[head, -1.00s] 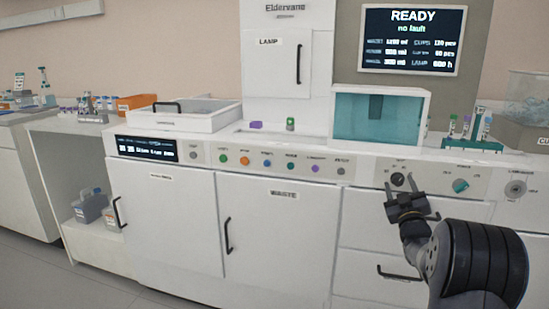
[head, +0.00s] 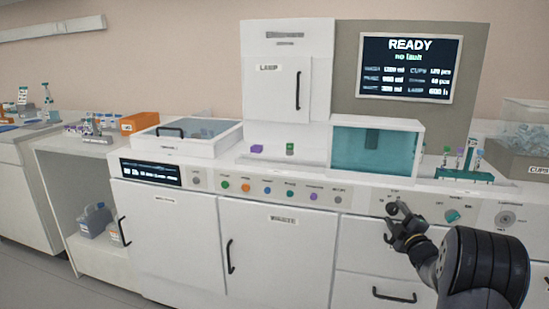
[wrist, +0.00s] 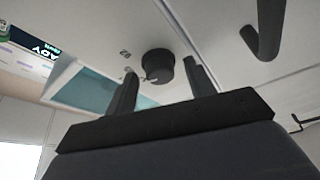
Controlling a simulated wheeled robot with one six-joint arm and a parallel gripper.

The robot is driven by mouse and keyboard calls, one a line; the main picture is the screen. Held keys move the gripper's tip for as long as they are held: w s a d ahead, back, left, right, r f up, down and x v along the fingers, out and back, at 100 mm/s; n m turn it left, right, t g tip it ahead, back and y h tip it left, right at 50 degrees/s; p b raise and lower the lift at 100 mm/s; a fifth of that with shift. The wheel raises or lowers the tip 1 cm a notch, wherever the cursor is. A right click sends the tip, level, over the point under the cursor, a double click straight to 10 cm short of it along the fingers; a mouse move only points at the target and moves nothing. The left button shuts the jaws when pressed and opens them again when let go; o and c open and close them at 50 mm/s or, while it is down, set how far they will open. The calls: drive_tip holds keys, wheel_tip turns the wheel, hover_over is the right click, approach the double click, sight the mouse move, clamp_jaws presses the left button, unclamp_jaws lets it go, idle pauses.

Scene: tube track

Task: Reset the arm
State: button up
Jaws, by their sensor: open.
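My gripper (head: 392,224) is open in front of the right part of the machine's control panel. A black knob (wrist: 158,66) shows between and beyond its two fingers in the wrist view. In the head view the knob (head: 402,207) is just behind the fingertips, partly covered by them. I cannot tell whether the fingers touch it. My arm reaches in from the lower right.
The white machine has a READY screen (head: 408,67), a teal window box (head: 375,148), a teal tube rack (head: 465,174) and a teal dial (head: 453,216). A drawer handle (head: 394,295) sits below my gripper. A bin (head: 520,150) stands right.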

drive_tip(key=n+p, duration=0.2)
drive_tip(key=n+g+p, duration=0.1)
drive_tip(key=p, duration=0.1)
drive_tip(key=shift+r+n+g+p, duration=0.3)
drive_tip(key=shift+r+n, duration=0.1)
drive_tip(key=shift+s+f, duration=0.1)
drive_tip(key=shift+f, duration=0.05)
drive_tip(key=shift+s+d+f, duration=0.1)
drive_tip(key=shift+s, duration=0.5)
